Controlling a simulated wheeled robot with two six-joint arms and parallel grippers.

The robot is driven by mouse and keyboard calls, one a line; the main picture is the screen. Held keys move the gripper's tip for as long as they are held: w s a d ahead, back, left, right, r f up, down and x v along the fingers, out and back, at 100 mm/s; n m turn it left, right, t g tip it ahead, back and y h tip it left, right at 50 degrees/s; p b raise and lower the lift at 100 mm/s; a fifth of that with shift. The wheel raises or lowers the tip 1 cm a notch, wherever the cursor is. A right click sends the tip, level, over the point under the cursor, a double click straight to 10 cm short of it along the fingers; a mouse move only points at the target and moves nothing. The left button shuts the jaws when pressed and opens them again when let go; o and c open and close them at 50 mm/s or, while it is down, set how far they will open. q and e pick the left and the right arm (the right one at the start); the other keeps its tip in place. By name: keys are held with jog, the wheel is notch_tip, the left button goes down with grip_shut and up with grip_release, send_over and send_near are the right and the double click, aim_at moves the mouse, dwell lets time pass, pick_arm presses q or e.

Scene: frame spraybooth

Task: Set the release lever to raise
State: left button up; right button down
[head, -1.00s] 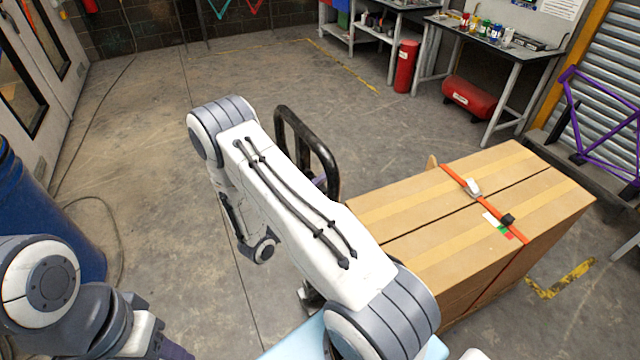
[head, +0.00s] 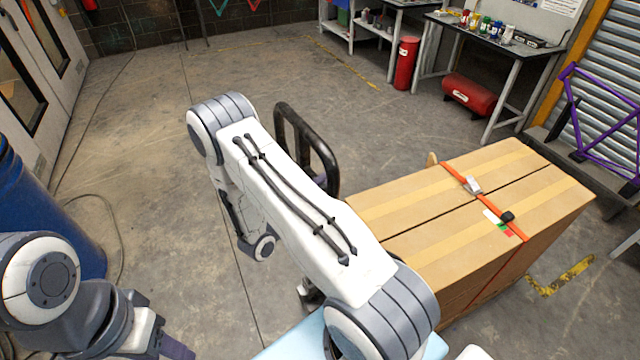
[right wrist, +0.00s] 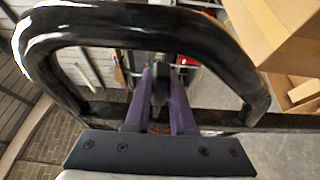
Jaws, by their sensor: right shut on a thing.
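The black loop handle (head: 308,150) of a pallet truck stands left of the strapped boxes in the head view. In the right wrist view the loop handle (right wrist: 135,22) arches across the picture. The dark release lever (right wrist: 159,88) shows inside the loop, between the purple fingers of my right gripper (right wrist: 158,80). Those fingers are shut on it. In the head view my right forearm hides most of that gripper and the lever. I cannot tell the lever's setting. My left gripper (head: 175,348) shows only partly at the bottom left, away from the handle.
Cardboard boxes (head: 400,213) with an orange strap (head: 490,203) stand right of the handle. A blue drum (head: 40,215) is at the left. The floor beyond the handle is clear.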

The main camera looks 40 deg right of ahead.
dwell(0.8)
notch_tip(320, 180, down, 3)
jog(key=m+h+b, duration=0.1)
jog(key=m+b, duration=0.2)
jog(key=b, duration=0.6)
jog(key=shift+w+r+b, duration=0.1)
jog(key=shift+w+b, duration=0.05)
jog(key=shift+b, duration=0.2)
jog(key=shift+r+m+h+b, duration=0.1)
jog(key=shift+m+h+b, duration=0.2)
jog(key=shift+r, duration=0.1)
jog(key=c, duration=0.8)
grip_release()
jog(key=shift+o, duration=0.2)
